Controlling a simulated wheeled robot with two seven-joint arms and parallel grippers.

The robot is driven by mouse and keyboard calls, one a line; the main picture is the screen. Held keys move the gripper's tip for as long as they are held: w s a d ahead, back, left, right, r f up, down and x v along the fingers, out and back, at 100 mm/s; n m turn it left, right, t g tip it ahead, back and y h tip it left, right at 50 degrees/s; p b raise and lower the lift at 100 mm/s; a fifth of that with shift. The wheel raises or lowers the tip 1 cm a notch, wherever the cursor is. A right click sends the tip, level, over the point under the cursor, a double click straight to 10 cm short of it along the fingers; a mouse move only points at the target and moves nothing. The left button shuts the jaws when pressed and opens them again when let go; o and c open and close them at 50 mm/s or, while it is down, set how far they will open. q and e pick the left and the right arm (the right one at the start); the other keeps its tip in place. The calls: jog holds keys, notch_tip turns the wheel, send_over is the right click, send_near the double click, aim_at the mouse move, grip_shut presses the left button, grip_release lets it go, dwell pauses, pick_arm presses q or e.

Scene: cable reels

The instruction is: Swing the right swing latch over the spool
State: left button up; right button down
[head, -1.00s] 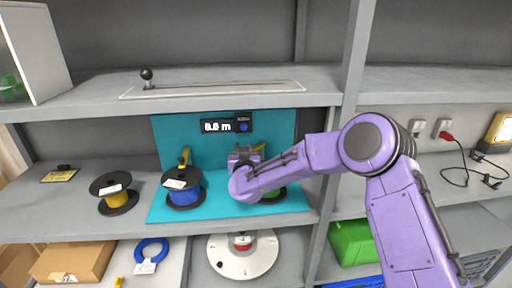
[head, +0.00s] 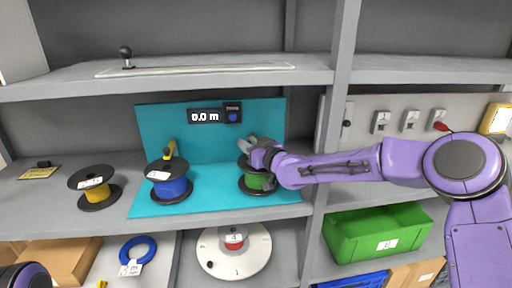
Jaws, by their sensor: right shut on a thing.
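The green spool (head: 254,181) stands upright on the right of the teal station (head: 212,186). My right gripper (head: 250,147) reaches in from the right, just above and behind this spool's top flange. It is shut on the right swing latch, which its fingers hide almost fully, so I cannot tell the latch's exact angle. The left swing latch (head: 171,150) is yellow and stands raised behind the blue spool (head: 171,188). Only a dark and purple part of my left arm shows at the bottom left corner; its gripper is out of view.
A yellow spool (head: 96,194) stands to the left. Below are a white turntable (head: 212,262), a blue cable coil (head: 139,246) and a green bin (head: 345,236). A shelf post (head: 325,150) stands beside my right forearm.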

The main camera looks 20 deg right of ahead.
jog(key=shift+r, duration=0.25)
jog(key=c, duration=1.1)
grip_release()
jog(key=shift+o, duration=0.2)
jog(key=shift+s+f, duration=0.1)
jog(key=shift+f, duration=0.05)
jog(key=b+v, duration=0.3)
jog(key=v, duration=0.7)
jog(key=shift+s+d, duration=0.1)
jog(key=shift+d, duration=0.05)
